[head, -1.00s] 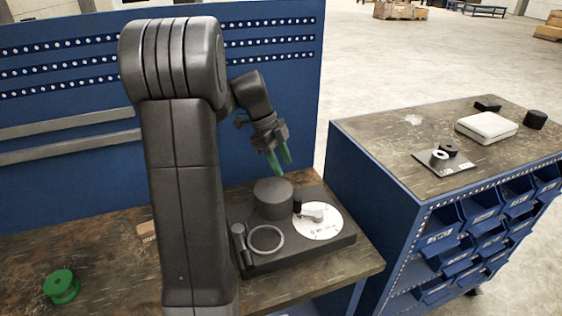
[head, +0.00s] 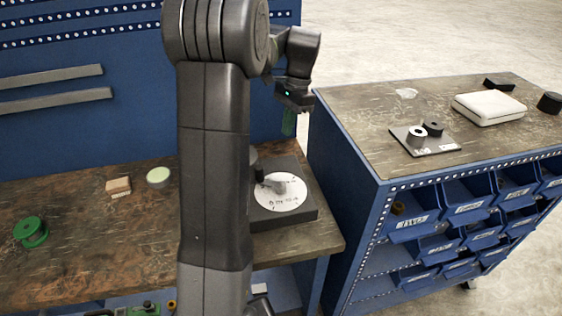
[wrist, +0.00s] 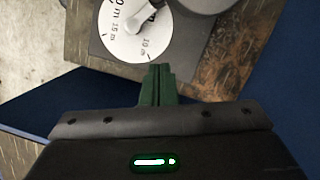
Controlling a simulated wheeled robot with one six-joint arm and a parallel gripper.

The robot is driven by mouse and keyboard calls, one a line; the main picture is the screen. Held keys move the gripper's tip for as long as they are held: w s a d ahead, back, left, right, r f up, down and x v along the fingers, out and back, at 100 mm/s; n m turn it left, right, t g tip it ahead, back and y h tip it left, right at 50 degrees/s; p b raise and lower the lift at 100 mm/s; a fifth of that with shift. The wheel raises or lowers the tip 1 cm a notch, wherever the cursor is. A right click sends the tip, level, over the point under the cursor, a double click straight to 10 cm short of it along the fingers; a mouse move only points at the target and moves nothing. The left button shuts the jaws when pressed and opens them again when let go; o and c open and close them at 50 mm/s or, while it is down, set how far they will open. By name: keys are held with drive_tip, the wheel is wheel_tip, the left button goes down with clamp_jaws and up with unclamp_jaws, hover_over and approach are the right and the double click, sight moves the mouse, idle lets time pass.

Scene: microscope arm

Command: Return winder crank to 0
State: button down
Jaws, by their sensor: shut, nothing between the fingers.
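The winder's black base (head: 303,213) sits at the right end of the wooden bench, partly hidden behind my arm in the head view. On it is a white dial (head: 292,201) with a grey crank (head: 271,186) across it. In the wrist view the dial (wrist: 112,45) shows "15 m" and "10 m" marks, and the crank (wrist: 134,22) lies over it. The top of the dial is cut off there, and I cannot read which mark the crank points at. My gripper (head: 288,132) is shut and empty, above and behind the dial, apart from the crank. Its green fingers (wrist: 157,72) are together.
A green spool (head: 31,232), a wooden block (head: 118,187) and a pale round disc (head: 158,176) lie on the bench to the left. A blue cabinet (head: 345,190) stands close on the right. A blue pegboard (head: 60,130) rises behind.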

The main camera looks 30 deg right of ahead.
drive_tip(key=x, duration=1)
drive_tip(key=shift+p, duration=0.35)
drive_tip(key=a, duration=0.3)
drive_tip(key=shift+s+a+r+n+p, duration=0.15)
drive_tip(key=shift+s+n+p, duration=0.15)
drive_tip(key=shift+p, duration=0.1)
drive_tip(key=shift+a, duration=0.25)
drive_tip(key=shift+a+n, duration=0.3)
drive_tip(key=shift+n, duration=0.4)
